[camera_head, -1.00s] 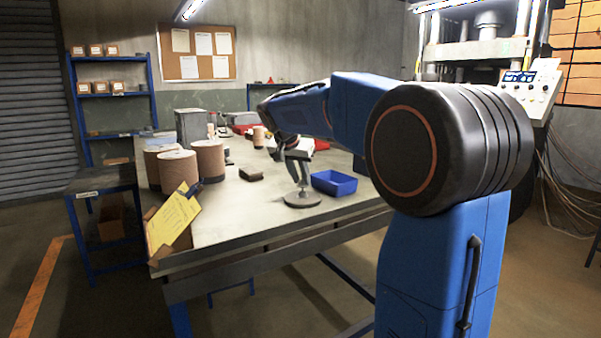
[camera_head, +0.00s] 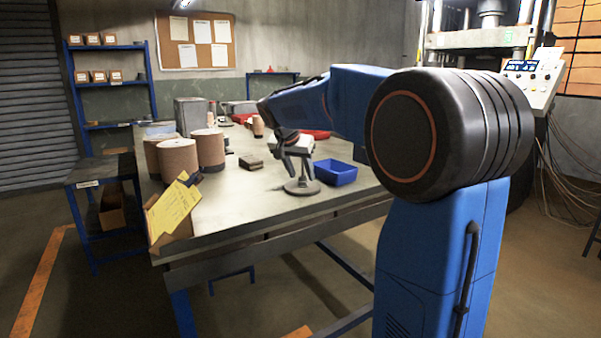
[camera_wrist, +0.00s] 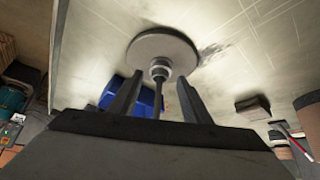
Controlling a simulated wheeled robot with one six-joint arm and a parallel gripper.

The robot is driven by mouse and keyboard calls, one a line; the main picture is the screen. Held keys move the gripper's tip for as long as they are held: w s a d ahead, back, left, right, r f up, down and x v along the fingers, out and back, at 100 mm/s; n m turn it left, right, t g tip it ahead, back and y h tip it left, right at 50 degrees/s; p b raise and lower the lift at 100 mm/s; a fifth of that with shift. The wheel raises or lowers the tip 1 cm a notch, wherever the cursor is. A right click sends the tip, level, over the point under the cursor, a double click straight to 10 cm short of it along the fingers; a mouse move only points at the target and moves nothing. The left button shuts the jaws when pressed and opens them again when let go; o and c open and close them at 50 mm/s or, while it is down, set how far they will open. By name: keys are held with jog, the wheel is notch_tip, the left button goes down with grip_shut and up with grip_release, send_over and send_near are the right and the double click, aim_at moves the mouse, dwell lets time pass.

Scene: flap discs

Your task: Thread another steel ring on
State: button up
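An upright steel spindle stands on a round grey base (camera_head: 302,187) on the workbench. In the wrist view the round base (camera_wrist: 165,46) is at the top, and the thin dark rod (camera_wrist: 157,102) runs down from it. Pale steel ring-like pieces (camera_wrist: 160,69) sit around the rod close to the base; I cannot tell how many. My gripper (camera_wrist: 158,78) is open, with one finger on each side of the rod and a gap to both. No ring shows between the fingers. In the head view my gripper (camera_head: 296,165) is right above the base, small and partly hidden.
A blue bin (camera_head: 336,173) stands just right of the spindle. A dark brown block (camera_head: 251,162) lies to the left. Several brown cylinders (camera_head: 178,160) and a yellow sheet (camera_head: 174,208) are at the bench's left end. The bench (camera_head: 240,205) is clear in front.

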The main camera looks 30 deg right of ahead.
jog(key=shift+r, duration=0.1)
jog(key=v, duration=1.7)
jog(key=shift+r, duration=0.15)
jog(key=shift+r, duration=0.3)
jog(key=shift+s, duration=0.15)
